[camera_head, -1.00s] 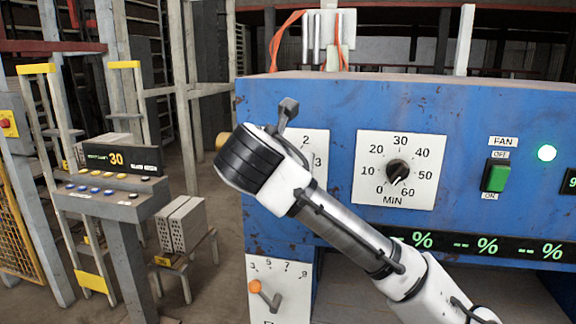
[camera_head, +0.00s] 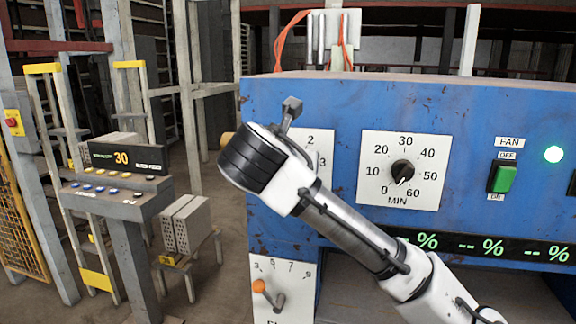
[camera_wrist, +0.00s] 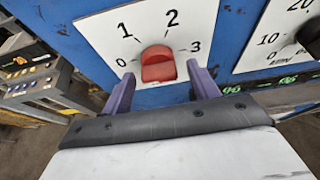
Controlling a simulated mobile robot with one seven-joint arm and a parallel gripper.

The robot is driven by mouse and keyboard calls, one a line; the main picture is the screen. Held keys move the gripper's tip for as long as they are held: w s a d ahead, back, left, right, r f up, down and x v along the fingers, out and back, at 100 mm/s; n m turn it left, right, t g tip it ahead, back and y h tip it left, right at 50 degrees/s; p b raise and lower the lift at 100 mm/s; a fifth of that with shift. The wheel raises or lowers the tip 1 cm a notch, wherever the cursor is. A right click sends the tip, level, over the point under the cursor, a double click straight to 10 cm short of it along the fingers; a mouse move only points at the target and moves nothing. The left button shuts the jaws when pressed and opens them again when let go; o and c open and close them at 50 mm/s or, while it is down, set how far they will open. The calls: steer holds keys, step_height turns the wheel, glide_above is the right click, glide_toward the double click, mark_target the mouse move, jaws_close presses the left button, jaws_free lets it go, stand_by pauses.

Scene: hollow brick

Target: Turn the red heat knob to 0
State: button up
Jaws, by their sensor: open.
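The red heat knob (camera_wrist: 158,64) sits on a white dial plate (camera_wrist: 110,30) marked 0, 1, 2 and 3 in the wrist view. My gripper (camera_wrist: 163,88) is open, with one purple finger on each side just below the knob. The fingers appear apart from the knob. The knob's pointer direction is hard to read. In the head view the plate (camera_head: 318,150) shows only partly, and my arm hides the knob and gripper fingers.
A black minute timer knob (camera_head: 402,172) is on its own plate right of my arm. A green fan switch (camera_head: 502,179) is farther right. An orange-tipped lever (camera_head: 259,286) is below. A button console (camera_head: 115,192) and hollow bricks (camera_head: 186,225) stand at left.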

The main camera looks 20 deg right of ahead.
steer(key=b+v, duration=0.3)
steer(key=v, duration=1)
steer(key=shift+s+a+b, duration=0.2)
steer(key=shift+a+b, duration=0.05)
steer(key=shift+b, duration=0.05)
